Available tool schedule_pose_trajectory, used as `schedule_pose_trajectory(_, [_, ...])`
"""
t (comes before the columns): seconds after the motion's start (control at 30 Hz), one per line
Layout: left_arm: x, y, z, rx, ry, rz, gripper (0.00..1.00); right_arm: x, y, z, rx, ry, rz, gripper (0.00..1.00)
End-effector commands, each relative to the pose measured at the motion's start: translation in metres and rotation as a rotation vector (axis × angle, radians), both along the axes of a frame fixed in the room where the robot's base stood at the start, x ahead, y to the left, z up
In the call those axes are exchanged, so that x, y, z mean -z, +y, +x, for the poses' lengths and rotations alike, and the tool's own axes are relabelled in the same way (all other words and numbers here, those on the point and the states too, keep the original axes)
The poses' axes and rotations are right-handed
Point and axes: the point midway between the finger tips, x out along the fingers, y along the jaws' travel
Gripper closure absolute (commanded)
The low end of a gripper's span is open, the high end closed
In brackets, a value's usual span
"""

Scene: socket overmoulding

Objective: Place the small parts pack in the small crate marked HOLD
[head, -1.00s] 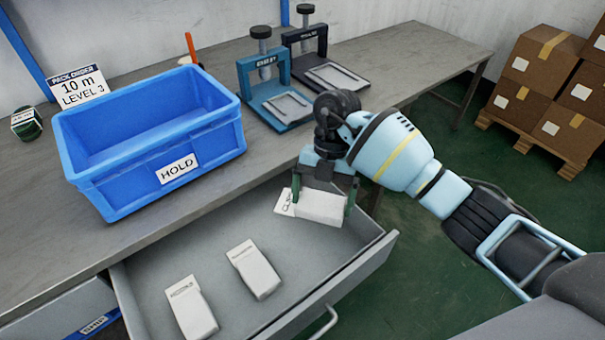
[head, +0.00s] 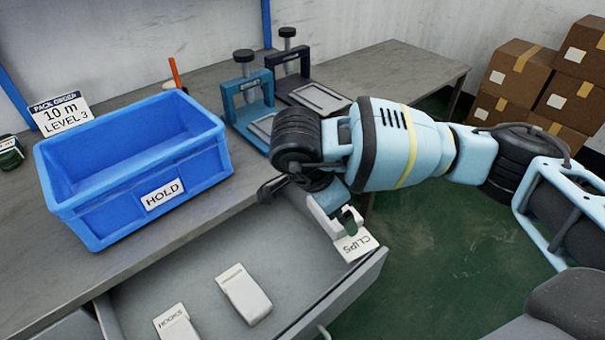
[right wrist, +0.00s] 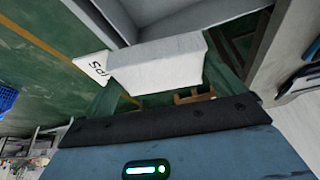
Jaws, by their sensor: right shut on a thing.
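A white pack marked CLIPS (head: 354,246) is held by my right gripper (head: 345,222) above the right side of the open drawer. In the right wrist view the pack (right wrist: 160,62) lies between the two green fingers of the right gripper (right wrist: 165,85). The blue crate marked HOLD (head: 200,165) stands on the bench to the left of the gripper, and its visible inside is empty. My left gripper is not in view.
The open grey drawer (head: 190,262) holds two white packs, one marked HOOKS (head: 176,324) and another (head: 244,294) with unreadable print. Two presses, one teal (head: 246,100) and one dark (head: 290,72), stand behind the crate's right side. Cartons (head: 515,70) are at the right.

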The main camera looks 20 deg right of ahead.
Motion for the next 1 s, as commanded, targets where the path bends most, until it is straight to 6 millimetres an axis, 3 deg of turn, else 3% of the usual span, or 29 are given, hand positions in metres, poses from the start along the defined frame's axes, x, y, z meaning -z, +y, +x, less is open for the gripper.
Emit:
schedule_pose_trajectory(0.2, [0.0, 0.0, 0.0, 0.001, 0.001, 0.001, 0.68, -0.01, -0.005, -0.015, -0.447, 0.001, 0.003, 0.28])
schedule_pose_trajectory(0.6, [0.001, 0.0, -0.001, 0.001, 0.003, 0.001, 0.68, -0.027, -0.013, -0.039, -1.148, 0.0, -0.002, 0.28])
schedule_pose_trajectory(0.8, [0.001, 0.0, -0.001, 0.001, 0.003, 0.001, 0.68, -0.031, -0.014, -0.047, -1.363, 0.001, -0.002, 0.28])
schedule_pose_trajectory(1.0, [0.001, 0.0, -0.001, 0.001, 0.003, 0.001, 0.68, -0.032, -0.013, -0.049, -1.419, 0.002, -0.001, 0.28])
